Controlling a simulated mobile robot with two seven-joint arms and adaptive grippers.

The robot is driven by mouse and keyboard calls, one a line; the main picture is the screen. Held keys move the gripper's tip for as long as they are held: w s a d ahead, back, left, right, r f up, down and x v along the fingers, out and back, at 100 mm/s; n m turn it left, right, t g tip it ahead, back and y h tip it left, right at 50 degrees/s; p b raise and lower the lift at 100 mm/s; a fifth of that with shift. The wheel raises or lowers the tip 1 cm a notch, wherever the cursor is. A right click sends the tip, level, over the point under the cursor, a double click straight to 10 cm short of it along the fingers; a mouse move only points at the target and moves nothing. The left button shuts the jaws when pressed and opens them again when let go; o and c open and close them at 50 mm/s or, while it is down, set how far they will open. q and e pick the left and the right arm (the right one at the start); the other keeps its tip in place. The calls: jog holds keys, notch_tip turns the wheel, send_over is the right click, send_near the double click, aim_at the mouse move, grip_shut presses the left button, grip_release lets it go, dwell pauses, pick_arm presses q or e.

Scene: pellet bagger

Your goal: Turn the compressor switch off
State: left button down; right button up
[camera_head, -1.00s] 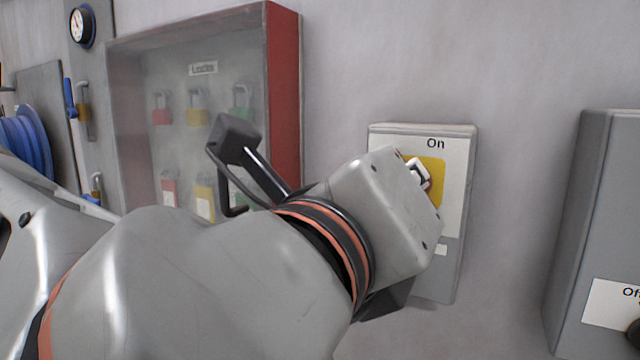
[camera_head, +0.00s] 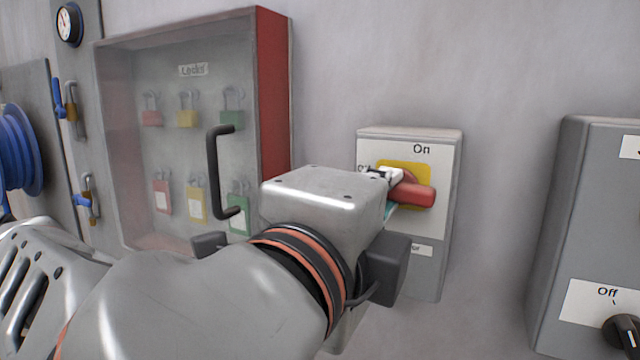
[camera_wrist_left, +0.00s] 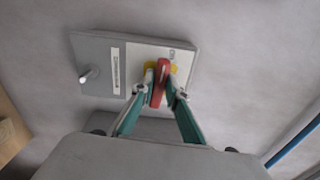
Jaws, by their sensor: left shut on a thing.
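The compressor switch is a grey box (camera_head: 425,265) on the wall with a white face, a yellow plate (camera_head: 418,170) and a red handle (camera_head: 412,194). "On" is printed at the top of the face; a label at its left is partly hidden. The handle lies about level, its free end to the right. My left gripper (camera_head: 390,180) is shut on the red handle. In the left wrist view the teal-lined fingers (camera_wrist_left: 160,88) sit either side of the handle (camera_wrist_left: 161,75). The gripper body hides the box's lower left. My right gripper is not in view.
A clear-fronted lock cabinet (camera_head: 273,100) with several coloured padlocks and a black pull handle (camera_head: 215,170) stands left of the switch, close behind my gripper. Another grey box (camera_head: 575,220) with a black knob (camera_head: 621,331) marked "Off" is at right. Bare wall lies between the boxes.

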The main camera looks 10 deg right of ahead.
pick_arm(q)
jog(key=shift+n, duration=0.4)
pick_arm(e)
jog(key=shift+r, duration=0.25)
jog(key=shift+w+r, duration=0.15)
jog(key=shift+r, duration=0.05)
pick_arm(q)
jog(key=c, duration=2)
grip_release()
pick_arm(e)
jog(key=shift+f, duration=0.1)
